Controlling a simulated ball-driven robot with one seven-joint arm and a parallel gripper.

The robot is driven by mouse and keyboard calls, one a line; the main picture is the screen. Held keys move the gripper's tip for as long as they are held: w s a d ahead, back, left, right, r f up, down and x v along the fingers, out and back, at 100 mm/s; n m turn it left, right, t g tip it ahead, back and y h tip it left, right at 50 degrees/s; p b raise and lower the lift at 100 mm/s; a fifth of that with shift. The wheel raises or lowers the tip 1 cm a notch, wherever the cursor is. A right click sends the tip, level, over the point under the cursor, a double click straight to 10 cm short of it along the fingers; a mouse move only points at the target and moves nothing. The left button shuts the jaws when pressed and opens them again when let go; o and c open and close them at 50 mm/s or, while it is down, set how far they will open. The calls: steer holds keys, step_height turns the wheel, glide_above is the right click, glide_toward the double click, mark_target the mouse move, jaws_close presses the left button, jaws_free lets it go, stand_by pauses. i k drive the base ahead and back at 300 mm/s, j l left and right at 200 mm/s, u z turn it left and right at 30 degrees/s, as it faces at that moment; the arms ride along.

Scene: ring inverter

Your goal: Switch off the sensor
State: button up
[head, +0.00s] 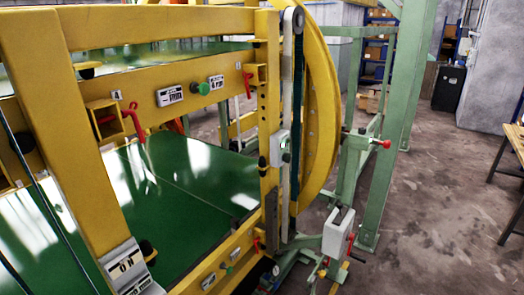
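A yellow ring inverter frame (160,75) with green shiny panels (190,190) fills the left half of the view. No part is clearly marked as the sensor. A small grey-white box (281,148) is mounted on the upright beside the yellow ring (320,110). A larger pale grey box (338,232) is on the green stand at lower centre. A panel lettered "ON" (125,263) sits at the lower left. The on or off state of these parts cannot be told. My gripper does not show.
A red knob (386,144) sticks out from the green post (408,90). Red levers (133,122) and a green knob (201,88) are on the yellow beam. A black bin (448,88) and wooden table (514,145) stand right. The concrete floor (430,215) between is clear.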

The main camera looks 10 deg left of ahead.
mark_target(286, 157)
steer(key=i+l, duration=0.1)
steer(key=i, duration=0.35)
steer(key=i+l+u, duration=0.15)
steer(key=i, duration=0.3)
steer(key=i+l, duration=0.1)
steer(key=i, duration=0.35)
steer(key=i+l+u, duration=0.1)
steer(key=i, duration=0.85)
